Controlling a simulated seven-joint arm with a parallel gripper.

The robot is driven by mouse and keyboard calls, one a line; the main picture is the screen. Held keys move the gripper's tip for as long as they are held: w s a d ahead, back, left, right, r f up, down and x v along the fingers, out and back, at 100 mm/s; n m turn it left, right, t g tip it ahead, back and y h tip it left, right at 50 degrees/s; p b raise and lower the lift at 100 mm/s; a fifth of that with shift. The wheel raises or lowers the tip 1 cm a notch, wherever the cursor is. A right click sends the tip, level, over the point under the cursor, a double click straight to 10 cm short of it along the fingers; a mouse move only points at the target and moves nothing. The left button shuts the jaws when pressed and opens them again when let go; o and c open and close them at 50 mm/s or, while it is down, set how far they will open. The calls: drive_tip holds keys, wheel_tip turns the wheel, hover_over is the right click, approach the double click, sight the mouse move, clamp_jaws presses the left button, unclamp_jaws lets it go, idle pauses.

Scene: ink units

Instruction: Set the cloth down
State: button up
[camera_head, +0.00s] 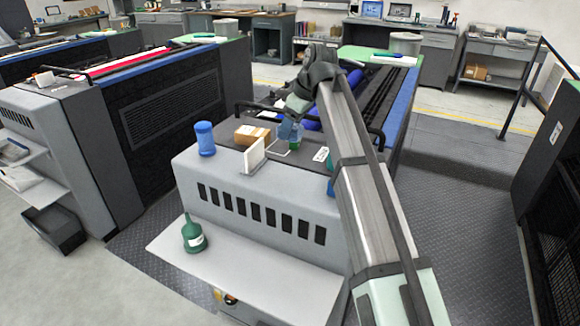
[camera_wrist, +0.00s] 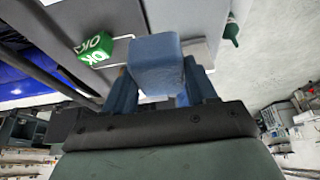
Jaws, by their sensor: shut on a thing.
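The cloth (camera_wrist: 156,62) shows in the wrist view as a folded blue block between the two blue fingers of my gripper (camera_wrist: 160,90). The gripper is shut on it. In the head view my gripper (camera_head: 289,127) points down over the grey top of the near ink unit (camera_head: 250,205), close to the brown box. The cloth is small and partly hidden there. I cannot tell whether its underside touches the unit top.
A blue cylinder (camera_head: 205,139), a brown box (camera_head: 252,135) and an upright white card (camera_head: 254,156) stand left of my gripper. A green bottle (camera_head: 193,234) stands on the lower shelf (camera_head: 250,278). Black rails flank the rollers.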

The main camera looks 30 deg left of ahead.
sight(301, 136)
drive_tip(key=shift+f, duration=5.05)
drive_tip(key=shift+f, duration=0.1)
drive_tip(key=o, duration=1.1)
drive_tip(key=v, duration=1.2)
